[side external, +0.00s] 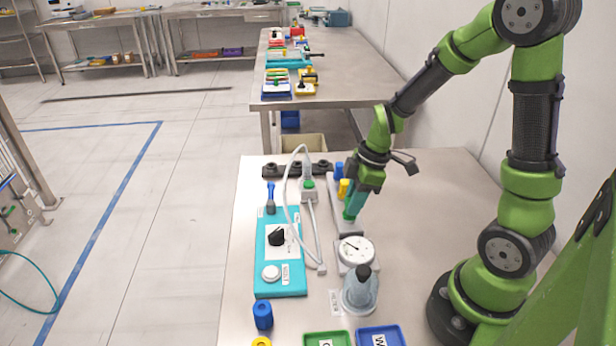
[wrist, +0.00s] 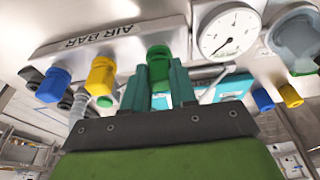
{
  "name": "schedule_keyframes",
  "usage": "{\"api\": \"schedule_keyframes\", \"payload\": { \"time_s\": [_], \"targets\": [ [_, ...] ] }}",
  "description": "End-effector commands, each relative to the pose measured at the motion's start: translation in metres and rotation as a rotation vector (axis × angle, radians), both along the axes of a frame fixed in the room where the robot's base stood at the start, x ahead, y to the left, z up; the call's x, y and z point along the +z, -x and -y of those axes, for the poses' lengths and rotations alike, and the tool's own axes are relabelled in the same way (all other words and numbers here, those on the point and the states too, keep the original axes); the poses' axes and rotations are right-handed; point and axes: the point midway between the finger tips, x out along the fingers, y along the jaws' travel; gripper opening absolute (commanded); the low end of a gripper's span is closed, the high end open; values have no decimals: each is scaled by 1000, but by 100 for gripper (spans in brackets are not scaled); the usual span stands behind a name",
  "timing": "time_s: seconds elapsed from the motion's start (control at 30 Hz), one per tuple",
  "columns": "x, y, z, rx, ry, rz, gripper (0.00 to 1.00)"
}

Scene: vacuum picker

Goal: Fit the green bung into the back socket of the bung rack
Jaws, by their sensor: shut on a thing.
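The green bung (wrist: 159,53) is between the two teal fingers of my gripper (wrist: 160,75), which are shut on it. In the side view, my gripper (side external: 355,201) points down and the green bung (side external: 349,215) shows at its fingertips. The bung is at the near part of a grey bar (side external: 345,230), marked AIR BAR in the wrist view (wrist: 128,37). I cannot tell whether it sits in the bar or just above it. A dark bar (side external: 285,171) with round raised parts lies at the table's back; neither bar is labelled as the bung rack.
Blue (side external: 338,171) and yellow (side external: 344,188) pieces stand on the grey bar. A gauge (side external: 354,252), a flask (side external: 361,292) and a teal panel (side external: 268,287) are close by. A white hose (side external: 287,196) arches left of the bar.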

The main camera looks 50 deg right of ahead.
Motion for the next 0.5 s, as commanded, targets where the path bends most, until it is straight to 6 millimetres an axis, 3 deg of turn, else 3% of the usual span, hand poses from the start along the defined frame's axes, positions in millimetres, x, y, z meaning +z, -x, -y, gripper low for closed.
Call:
{"api": "schedule_keyframes", "payload": {
  "time_s": [0.5],
  "targets": [
    [22,-1,0,-1,1,3,0]
  ]
}}
